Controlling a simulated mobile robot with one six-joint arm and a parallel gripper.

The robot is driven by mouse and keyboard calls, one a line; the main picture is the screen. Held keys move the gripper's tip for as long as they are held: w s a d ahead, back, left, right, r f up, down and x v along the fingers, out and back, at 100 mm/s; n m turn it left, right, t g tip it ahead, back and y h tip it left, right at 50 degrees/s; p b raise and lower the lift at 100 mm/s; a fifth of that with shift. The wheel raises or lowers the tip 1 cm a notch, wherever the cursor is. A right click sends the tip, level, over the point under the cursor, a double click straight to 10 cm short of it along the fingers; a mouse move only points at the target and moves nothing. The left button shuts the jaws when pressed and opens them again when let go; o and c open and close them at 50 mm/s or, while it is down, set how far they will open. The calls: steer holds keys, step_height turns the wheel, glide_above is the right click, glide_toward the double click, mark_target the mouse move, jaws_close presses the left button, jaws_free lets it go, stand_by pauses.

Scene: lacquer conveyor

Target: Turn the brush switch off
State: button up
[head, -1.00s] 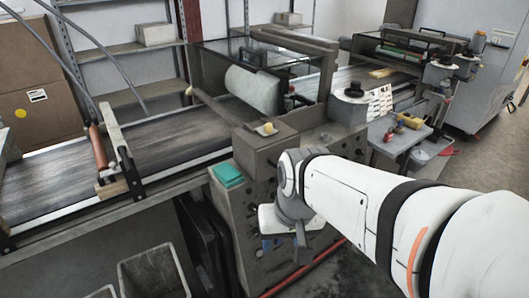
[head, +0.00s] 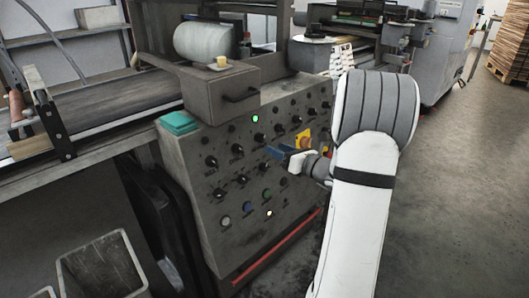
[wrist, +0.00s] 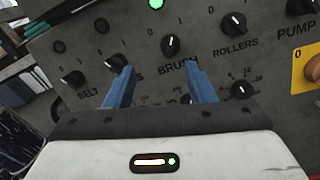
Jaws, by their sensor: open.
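The brush switch (wrist: 171,45) is a round black knob with a white pointer line, above the label BRUSH on the grey panel. Its line looks close to upright; I cannot tell its setting for sure. A lit green lamp (wrist: 155,4) is above it. My gripper (wrist: 161,85) is open and empty, its two blue fingers apart below the knob in the wrist view, one to each side of the label. No contact shows. In the head view my gripper (head: 279,153) is in front of the panel, just below the brush switch (head: 260,138).
The belt knob (wrist: 75,79) is to the left, the rollers knob (wrist: 232,22) to the upper right, and a yellow plate (wrist: 307,70) at the far right. A drawer box (head: 215,90) juts out above the panel. A grey bin (head: 102,266) stands lower left.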

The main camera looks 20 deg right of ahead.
mark_target(261, 138)
steer(key=shift+m+t+h, duration=0.3)
steer(key=shift+m+h, duration=0.1)
steer(key=x, duration=0.2)
steer(key=b+x, duration=0.1)
steer(key=x, duration=0.2)
steer(key=d+x, duration=0.1)
steer(key=x, duration=0.1)
steer(key=shift+w+f, duration=0.3)
steer(key=shift+w, duration=0.2)
steer(key=shift+c, duration=0.4)
steer(key=c, duration=0.9)
